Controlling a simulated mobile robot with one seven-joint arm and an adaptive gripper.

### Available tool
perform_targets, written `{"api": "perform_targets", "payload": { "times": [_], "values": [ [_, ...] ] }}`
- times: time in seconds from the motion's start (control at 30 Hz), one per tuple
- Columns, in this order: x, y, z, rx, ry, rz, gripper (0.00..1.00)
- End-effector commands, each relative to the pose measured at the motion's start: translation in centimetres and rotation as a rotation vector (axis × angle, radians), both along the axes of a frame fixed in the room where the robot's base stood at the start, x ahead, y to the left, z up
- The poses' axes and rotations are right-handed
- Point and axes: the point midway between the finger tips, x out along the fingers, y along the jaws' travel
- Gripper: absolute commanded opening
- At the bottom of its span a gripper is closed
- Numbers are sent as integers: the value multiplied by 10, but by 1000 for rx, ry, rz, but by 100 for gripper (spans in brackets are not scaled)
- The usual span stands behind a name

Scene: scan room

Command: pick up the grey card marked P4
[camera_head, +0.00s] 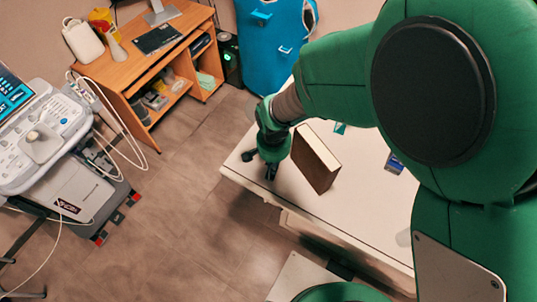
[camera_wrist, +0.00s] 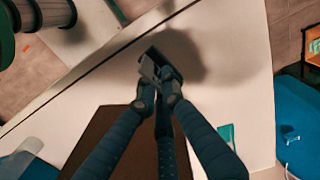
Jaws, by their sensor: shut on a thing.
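My gripper (camera_head: 270,168) is low over the left end of the white table in the head view. In the wrist view my gripper (camera_wrist: 160,88) has its fingertips closed together on a small thin grey card (camera_wrist: 149,68), which stands out past the tips. The card is seen nearly edge-on and partly covered by the fingers. No P4 mark can be read. A dark shadow lies on the table beside the fingertips. In the head view the card cannot be made out clearly.
A brown box with a pale side (camera_head: 318,162) stands on the white table (camera_head: 255,178), just right of my gripper. A small teal item (camera_head: 340,128) and a blue-and-white item (camera_head: 394,164) lie farther right. The table's front left edge is close by.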

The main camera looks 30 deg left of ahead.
Motion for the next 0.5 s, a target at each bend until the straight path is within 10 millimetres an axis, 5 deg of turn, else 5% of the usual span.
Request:
{"api": "perform_targets", "payload": {
  "times": [0.5],
  "values": [
    [-52,-60,8,0,0,1,0]
  ]
}}
